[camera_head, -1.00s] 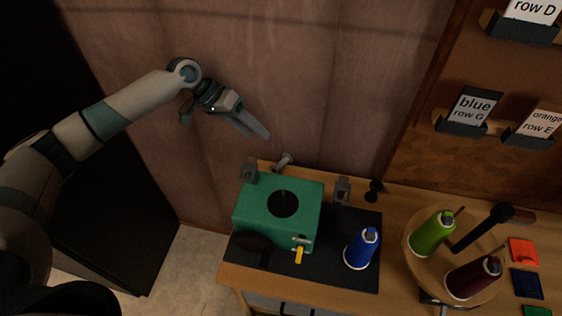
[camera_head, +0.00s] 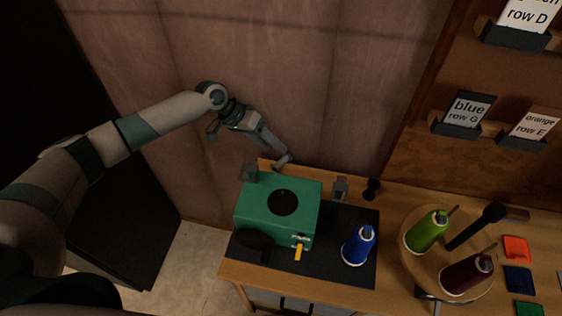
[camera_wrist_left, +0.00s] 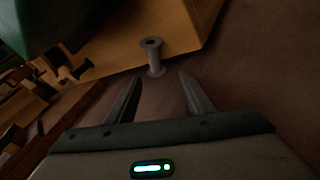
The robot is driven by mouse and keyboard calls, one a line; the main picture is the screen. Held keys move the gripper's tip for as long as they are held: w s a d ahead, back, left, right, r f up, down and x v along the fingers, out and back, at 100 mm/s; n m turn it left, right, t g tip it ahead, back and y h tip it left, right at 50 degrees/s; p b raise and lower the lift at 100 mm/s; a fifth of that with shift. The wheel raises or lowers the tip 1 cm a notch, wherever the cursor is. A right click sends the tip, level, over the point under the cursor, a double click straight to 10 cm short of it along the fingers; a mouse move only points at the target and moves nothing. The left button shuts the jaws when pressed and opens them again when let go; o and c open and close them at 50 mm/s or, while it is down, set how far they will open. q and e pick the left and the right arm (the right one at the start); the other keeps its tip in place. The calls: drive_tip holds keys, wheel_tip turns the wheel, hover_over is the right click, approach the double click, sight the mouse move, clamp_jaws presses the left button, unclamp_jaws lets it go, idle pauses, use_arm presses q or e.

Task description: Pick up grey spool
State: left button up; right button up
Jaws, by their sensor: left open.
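The grey spool (camera_head: 282,162) stands at the back left edge of the wooden table, behind the green box-shaped machine. In the left wrist view the grey spool (camera_wrist_left: 152,57) shows just beyond the fingertips and between their lines, with clear space between. My left gripper (camera_head: 273,148) is open and empty, right beside the spool in the head view, partly overlapping it. In the left wrist view its two fingers (camera_wrist_left: 156,82) are spread apart. My right gripper is not in view.
The green machine (camera_head: 252,207) stands on a black mat (camera_head: 337,272) close to the spool. A wall rises behind the table.

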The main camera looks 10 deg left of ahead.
use_arm(q)
drive_tip(key=x, duration=0.1)
drive_tip(key=p+x, duration=0.2)
drive_tip(key=x, duration=0.1)
drive_tip(key=shift+s+d+r, duration=0.25)
drive_tip(key=shift+s+d, duration=0.05)
drive_tip(key=shift+w+d+f, duration=0.1)
drive_tip(key=shift+d+f, duration=0.05)
drive_tip(key=shift+f, duration=0.25)
drive_tip(key=c, duration=1.2)
drive_tip(key=shift+r, duration=0.15)
drive_tip(key=shift+r+b, duration=0.35)
drive_tip(key=shift+r, duration=0.15)
wheel_tip(320, 180, up, 2)
drive_tip(key=shift+r+b, duration=0.2)
drive_tip(key=shift+b, duration=0.35)
drive_tip(key=s+d+r+b, duration=0.3)
drive_tip(key=d+r, duration=0.4)
drive_tip(key=d, duration=0.4)
drive_tip(key=shift+r, duration=0.2)
